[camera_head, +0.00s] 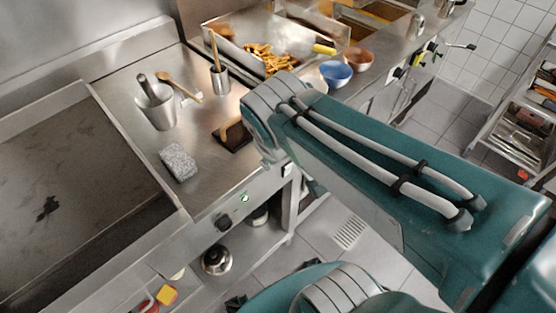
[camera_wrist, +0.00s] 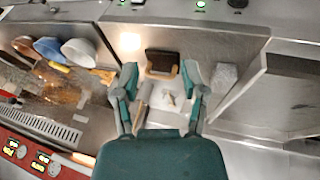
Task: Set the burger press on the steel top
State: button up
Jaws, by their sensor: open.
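The burger press (camera_head: 232,136) is a dark, flat plate with a tan wooden handle. It rests on the bare steel top (camera_head: 203,128), beside my forearm in the head view. In the wrist view the press (camera_wrist: 160,62) shows just beyond my gripper (camera_wrist: 160,70), with its handle on the near side. The two green fingers are spread wide, one on each side of the handle, and hold nothing. I cannot tell how much height lies between the fingertips and the press. In the head view my arm hides the gripper.
A griddle (camera_head: 70,190) lies left.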

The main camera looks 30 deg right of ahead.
jog(key=s+m, duration=0.1)
jog(key=s+a+r+m+t+y, duration=0.1)
jog(key=s+m+y, duration=0.1)
jog(key=shift+s+a+r, duration=0.15)
jog(key=shift+a+r, duration=0.05)
jog(key=shift+a, duration=0.05)
dwell(2.3)
